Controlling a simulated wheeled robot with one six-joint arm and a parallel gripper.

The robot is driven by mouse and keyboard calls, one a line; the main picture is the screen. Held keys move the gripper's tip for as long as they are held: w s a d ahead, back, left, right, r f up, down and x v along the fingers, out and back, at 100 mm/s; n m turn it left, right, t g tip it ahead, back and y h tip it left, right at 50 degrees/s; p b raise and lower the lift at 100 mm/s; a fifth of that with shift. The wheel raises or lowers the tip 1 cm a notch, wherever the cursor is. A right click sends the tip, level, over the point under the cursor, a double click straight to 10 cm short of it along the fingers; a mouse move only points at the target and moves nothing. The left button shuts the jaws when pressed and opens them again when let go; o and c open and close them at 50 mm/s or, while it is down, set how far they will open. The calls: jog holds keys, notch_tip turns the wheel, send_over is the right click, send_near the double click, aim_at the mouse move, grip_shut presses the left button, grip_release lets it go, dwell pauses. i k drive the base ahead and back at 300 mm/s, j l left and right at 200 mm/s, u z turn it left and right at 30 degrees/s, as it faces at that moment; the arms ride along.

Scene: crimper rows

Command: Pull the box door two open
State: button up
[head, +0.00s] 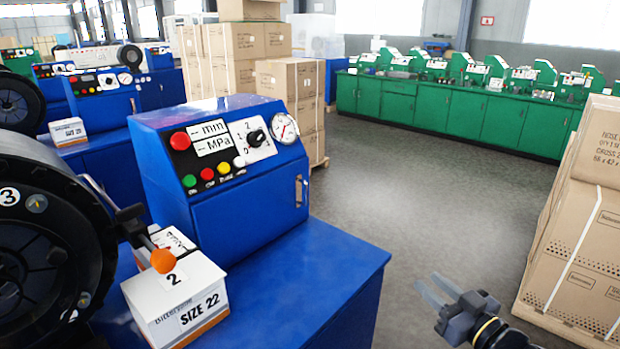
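A blue control box (160,150) stands on a blue machine cabinet at the left centre. Its front has a blue door (250,212) below the dials, with a small metal handle (299,191) near the right edge. The door looks shut. A white carton (185,320) marked "2" and "SIZE 22" sits on the cabinet in front of the box. No number shows on the door itself. My gripper (427,278) is at the lower right, over the floor, right of the cabinet and apart from the handle. Its two fingers are apart with nothing between them.
A black round crimper head (45,255) and a lever with an orange knob (163,260) stand at the left. Stacked cartons (585,255) on a pallet are at the right. Green cabinets (430,110) line the back. Grey floor (420,190) between is clear.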

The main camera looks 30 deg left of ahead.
aim_at(231, 223)
jog(key=i+u, duration=0.7)
jog(key=i, duration=0.2)
jog(key=i+l+u, duration=0.25)
jog(key=i+u, duration=0.15)
